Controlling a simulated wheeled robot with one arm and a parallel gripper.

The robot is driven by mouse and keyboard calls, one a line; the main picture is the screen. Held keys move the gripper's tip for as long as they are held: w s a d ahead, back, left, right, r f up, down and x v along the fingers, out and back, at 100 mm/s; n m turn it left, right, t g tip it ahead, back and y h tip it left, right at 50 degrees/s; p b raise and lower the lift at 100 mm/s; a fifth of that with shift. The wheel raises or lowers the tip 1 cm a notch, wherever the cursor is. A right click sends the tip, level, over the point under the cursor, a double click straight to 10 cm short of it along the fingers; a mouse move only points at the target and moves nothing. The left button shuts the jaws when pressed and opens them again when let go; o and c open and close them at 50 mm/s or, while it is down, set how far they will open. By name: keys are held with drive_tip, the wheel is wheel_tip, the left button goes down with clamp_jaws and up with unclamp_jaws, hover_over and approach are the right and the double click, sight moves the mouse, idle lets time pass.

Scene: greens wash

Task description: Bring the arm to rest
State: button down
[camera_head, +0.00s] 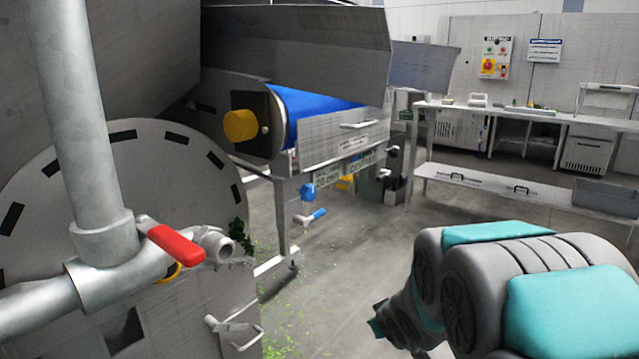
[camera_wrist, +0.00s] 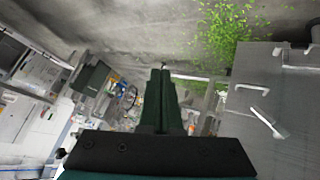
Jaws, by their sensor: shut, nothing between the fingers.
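My arm (camera_head: 520,280) shows at the lower right of the head view, with grey links and teal covers. Its far end points down and to the left, above the floor. In the wrist view my gripper (camera_wrist: 162,72) is seen from behind. Its dark green fingers are together and hold nothing.
A pipe valve with a red handle (camera_head: 174,248) stands at the near left, by a large grey drum machine (camera_head: 60,190). A blue conveyor belt (camera_head: 305,108) is behind it. Green scraps (camera_head: 290,330) litter the floor. Steel tables (camera_head: 500,180) stand at the back right.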

drive_tip(key=s+d+r+m+g+h, duration=0.1)
drive_tip(key=s+d+m+g+h, duration=0.1)
drive_tip(key=s+d, duration=0.45)
drive_tip(key=s+a+r+m+g, duration=0.1)
drive_tip(key=s+g, duration=0.3)
drive_tip(key=s, duration=1.2)
drive_tip(key=s+a+r+m+g+y, duration=0.1)
drive_tip(key=s+a+g, duration=0.3)
drive_tip(key=s, duration=1.2)
drive_tip(key=shift+r+m+g+y, duration=0.3)
drive_tip(key=shift+r+m, duration=0.25)
drive_tip(key=shift+m, duration=0.25)
